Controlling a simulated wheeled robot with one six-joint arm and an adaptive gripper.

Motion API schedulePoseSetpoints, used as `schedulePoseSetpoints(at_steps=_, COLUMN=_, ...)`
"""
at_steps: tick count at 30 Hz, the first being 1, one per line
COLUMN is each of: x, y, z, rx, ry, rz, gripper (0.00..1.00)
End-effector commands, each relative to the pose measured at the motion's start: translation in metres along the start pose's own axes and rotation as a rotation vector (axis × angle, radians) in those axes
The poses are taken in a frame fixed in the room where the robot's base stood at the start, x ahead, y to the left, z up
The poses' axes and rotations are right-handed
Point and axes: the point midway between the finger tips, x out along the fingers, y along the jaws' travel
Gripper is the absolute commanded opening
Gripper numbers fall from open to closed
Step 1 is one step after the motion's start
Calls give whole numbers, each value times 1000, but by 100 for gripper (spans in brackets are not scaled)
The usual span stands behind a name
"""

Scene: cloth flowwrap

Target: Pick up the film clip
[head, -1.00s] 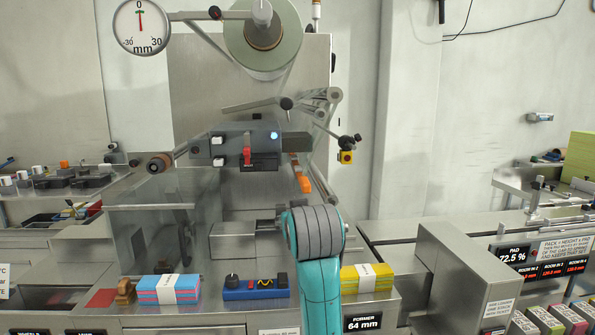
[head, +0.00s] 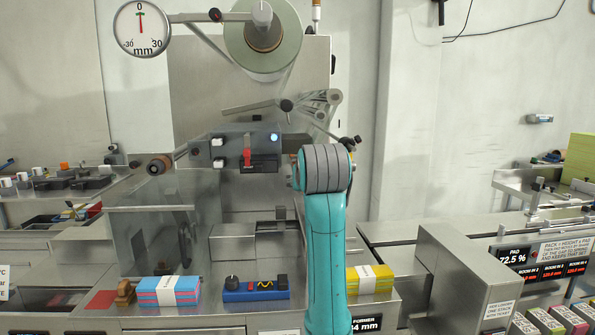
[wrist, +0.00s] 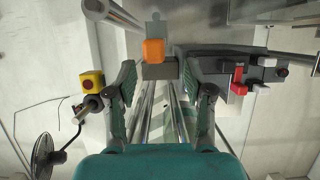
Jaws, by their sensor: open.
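An orange block (wrist: 154,50), which looks like the film clip, shows in the wrist view just beyond my fingertips, slightly left of the middle between them. It sits against a grey block (wrist: 159,71) on the machine. My gripper (wrist: 160,85) is open, with one finger on each side and nothing between the pads. In the head view my raised arm covers the clip, and my gripper is hidden behind it.
A grey control box with a red lever (head: 247,157) stands left of my arm. In the wrist view a yellow box with a red button (wrist: 92,84) is close outside the left finger. Metal rods (wrist: 172,115) run below the fingers. A film roll (head: 262,35) hangs above.

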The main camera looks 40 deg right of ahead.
Motion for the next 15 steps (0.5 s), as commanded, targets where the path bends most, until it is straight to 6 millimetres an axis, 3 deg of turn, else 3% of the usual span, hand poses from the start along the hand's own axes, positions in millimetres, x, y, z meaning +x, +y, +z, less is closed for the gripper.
schedulePoseSetpoints(at_steps=9, x=40, y=6, z=0, rx=-1, ry=-3, rz=0, gripper=52)
schedulePoseSetpoints(at_steps=15, x=51, y=6, z=-1, rx=-1, ry=-1, rz=0, gripper=52)
